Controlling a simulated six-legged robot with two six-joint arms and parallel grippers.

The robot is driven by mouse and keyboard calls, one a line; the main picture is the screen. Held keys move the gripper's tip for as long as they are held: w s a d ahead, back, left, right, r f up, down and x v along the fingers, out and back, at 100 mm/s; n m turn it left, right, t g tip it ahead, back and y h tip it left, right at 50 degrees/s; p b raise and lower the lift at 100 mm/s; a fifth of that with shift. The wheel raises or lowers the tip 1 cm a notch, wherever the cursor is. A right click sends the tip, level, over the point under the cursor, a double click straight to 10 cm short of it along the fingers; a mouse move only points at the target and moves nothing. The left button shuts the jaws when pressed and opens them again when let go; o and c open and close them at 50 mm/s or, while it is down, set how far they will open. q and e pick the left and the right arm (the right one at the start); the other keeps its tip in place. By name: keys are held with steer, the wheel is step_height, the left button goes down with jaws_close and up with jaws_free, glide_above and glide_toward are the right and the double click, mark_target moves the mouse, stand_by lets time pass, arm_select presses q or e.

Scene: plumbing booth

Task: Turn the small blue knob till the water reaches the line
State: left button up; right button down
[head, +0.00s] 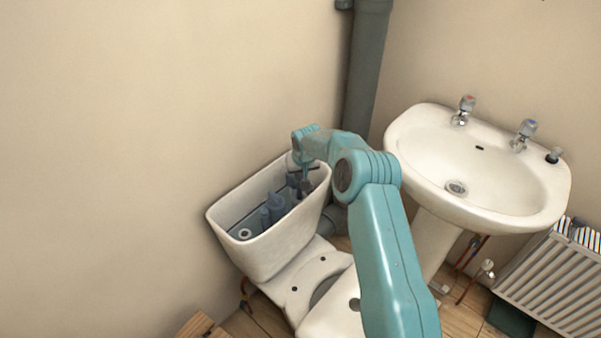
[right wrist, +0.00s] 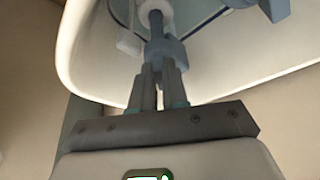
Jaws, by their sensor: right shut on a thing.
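The open white cistern (head: 270,245) stands against the wall, with several blue-grey fittings inside. My right gripper (head: 305,187) reaches down into its right end from above. In the right wrist view my right gripper (right wrist: 160,80) has its two grey fingers close together, shut at the top of a blue-grey valve fitting (right wrist: 158,38). The small blue knob is mostly hidden between the fingertips. Water looks grey-blue low in the cistern, around the fittings. My left gripper is not in view.
The toilet bowl (head: 298,290) is below the cistern, partly behind my arm. A white basin (head: 420,150) with two taps stands at the right. A dark grey pipe (head: 368,70) runs up the corner. A radiator (head: 555,280) is at the lower right. The left wall is bare.

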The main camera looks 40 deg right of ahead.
steer(key=shift+w+a+f+m+g+h+b, duration=0.1)
steer(key=shift+f+m+g+h+b, duration=0.15)
steer(key=shift+m+b, duration=0.7)
steer(key=shift+w+a+f+m+g+h+b, duration=0.15)
steer(key=shift+m+h+b, duration=0.35)
steer(key=shift+b, duration=0.75)
steer(key=shift+r+m+b, duration=0.15)
steer(key=shift+m+b, duration=0.4)
steer(key=shift+m, duration=0.4)
steer(key=shift+w+a+r+m+g, duration=0.1)
steer(key=shift+m+g, duration=0.3)
steer(key=shift+m, duration=0.1)
steer(key=shift+r+m+g+h, duration=0.1)
steer(key=shift+m+g+h, duration=0.2)
steer(key=shift+m, duration=0.5)
steer(key=shift+w+a+m+g+p, duration=0.15)
steer(key=shift+m+g+p, duration=0.25)
steer(key=shift+m+p, duration=0.75)
steer(key=shift+m, duration=0.25)
steer(key=c, duration=1.1)
jaws_free()
steer(key=shift+w, duration=0.1)
steer(key=shift+c, duration=0.2)
